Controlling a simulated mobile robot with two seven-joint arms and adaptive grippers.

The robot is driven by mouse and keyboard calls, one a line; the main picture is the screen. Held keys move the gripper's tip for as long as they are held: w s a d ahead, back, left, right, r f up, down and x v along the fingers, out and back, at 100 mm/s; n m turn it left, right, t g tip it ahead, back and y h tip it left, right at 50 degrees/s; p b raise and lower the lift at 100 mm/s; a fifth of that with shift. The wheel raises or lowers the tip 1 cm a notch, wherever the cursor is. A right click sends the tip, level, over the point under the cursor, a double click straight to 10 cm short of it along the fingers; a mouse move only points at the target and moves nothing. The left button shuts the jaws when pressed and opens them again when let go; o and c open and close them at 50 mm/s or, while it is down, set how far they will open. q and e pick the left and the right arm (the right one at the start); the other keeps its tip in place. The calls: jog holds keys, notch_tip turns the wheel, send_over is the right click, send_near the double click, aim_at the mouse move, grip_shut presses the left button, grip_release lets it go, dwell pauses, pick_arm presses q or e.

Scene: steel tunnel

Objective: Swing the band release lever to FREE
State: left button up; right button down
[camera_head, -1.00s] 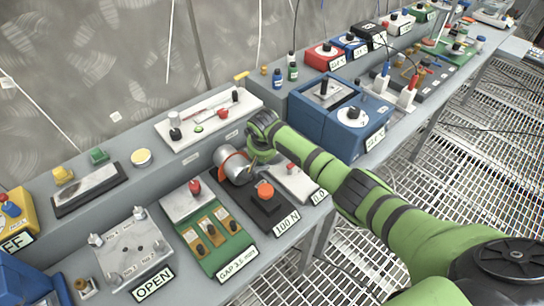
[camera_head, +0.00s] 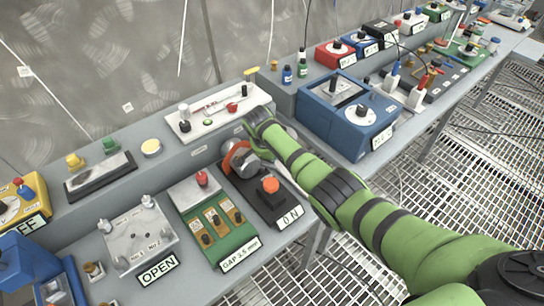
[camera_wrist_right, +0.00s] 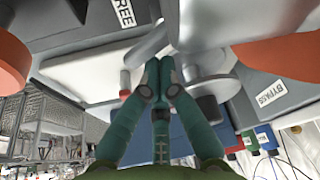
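My right gripper (camera_wrist_right: 160,72) shows in the right wrist view with its teal fingers drawn together at the tips. A silver bar (camera_wrist_right: 150,47), probably the band release lever, lies just beyond the fingertips; I cannot tell whether they touch it. A label ending in "REE" (camera_wrist_right: 123,12), likely FREE, is at the upper left. In the head view my right arm reaches over the bench to an orange-and-metal drum part (camera_head: 237,158) behind a black block with an orange knob (camera_head: 270,186). The gripper's fingers and the lever are hidden there. My left gripper is not in view.
The block's label (camera_head: 291,217) reads 0 N. A green gap panel (camera_head: 215,222) and a metal plate marked OPEN (camera_head: 138,240) stand to its left. A blue box (camera_head: 345,115) stands to its right. A BYPASS label (camera_wrist_right: 270,95) shows in the wrist view.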

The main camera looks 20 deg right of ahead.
jog(key=shift+s+a+m+g+h, duration=0.15)
jog(key=shift+s+m+g, duration=0.1)
jog(key=shift+m, duration=0.55)
jog(key=shift+s+d+m+g+h, duration=0.1)
jog(key=shift+s+m+g+h, duration=0.1)
jog(key=shift+m, duration=0.6)
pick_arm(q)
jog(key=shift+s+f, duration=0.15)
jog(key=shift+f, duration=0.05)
pick_arm(e)
jog(key=shift+s+a+m, duration=0.1)
jog(key=shift+m, duration=0.3)
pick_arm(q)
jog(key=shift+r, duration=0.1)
pick_arm(e)
jog(key=shift+s, duration=0.2)
dwell(0.3)
